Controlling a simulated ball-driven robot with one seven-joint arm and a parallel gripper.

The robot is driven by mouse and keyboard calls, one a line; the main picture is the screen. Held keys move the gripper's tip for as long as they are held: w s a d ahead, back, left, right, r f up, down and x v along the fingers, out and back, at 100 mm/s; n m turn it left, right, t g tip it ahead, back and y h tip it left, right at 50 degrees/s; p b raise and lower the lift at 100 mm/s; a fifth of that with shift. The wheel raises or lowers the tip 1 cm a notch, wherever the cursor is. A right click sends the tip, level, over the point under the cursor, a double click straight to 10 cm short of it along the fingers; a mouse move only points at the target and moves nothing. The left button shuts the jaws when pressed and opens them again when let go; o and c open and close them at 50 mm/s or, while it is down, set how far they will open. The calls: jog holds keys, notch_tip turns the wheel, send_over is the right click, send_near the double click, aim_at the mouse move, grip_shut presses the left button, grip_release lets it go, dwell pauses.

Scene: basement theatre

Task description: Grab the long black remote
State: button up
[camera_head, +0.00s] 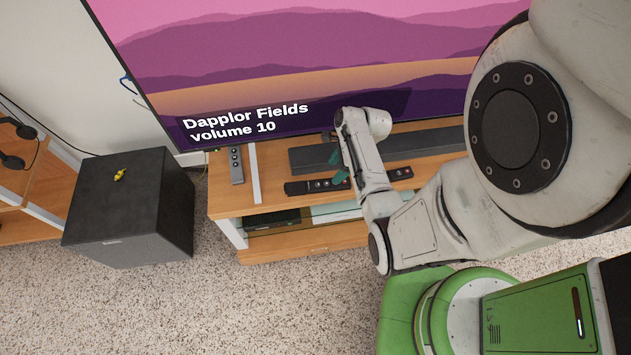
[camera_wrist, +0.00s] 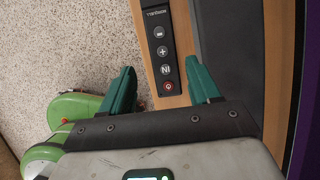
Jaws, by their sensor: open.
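The long black remote (camera_head: 312,187) lies on the wooden TV stand near its front edge, in front of the soundbar. In the wrist view the remote (camera_wrist: 160,48) shows several round buttons, one with a red mark, and runs up out of the picture. My gripper (camera_head: 337,167) is over the stand by the remote. Its teal fingers are open in the wrist view (camera_wrist: 161,66), one on each side of the remote's near end, with nothing held. I cannot tell the height gap.
A dark soundbar (camera_head: 310,158) lies behind the remote, under the large TV screen (camera_head: 300,60). A smaller grey remote (camera_head: 236,166) lies at the stand's left end. A black box (camera_head: 130,205) with a small yellow thing on it stands left. Carpet (camera_head: 200,300) in front is clear.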

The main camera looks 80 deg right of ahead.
aim_at(323, 184)
jog(key=b+x, duration=0.1)
jog(key=x, duration=0.8)
jog(key=shift+d+f, duration=0.1)
jog(key=shift+d, duration=0.05)
jog(key=shift+c, duration=0.3)
jog(key=c, duration=0.8)
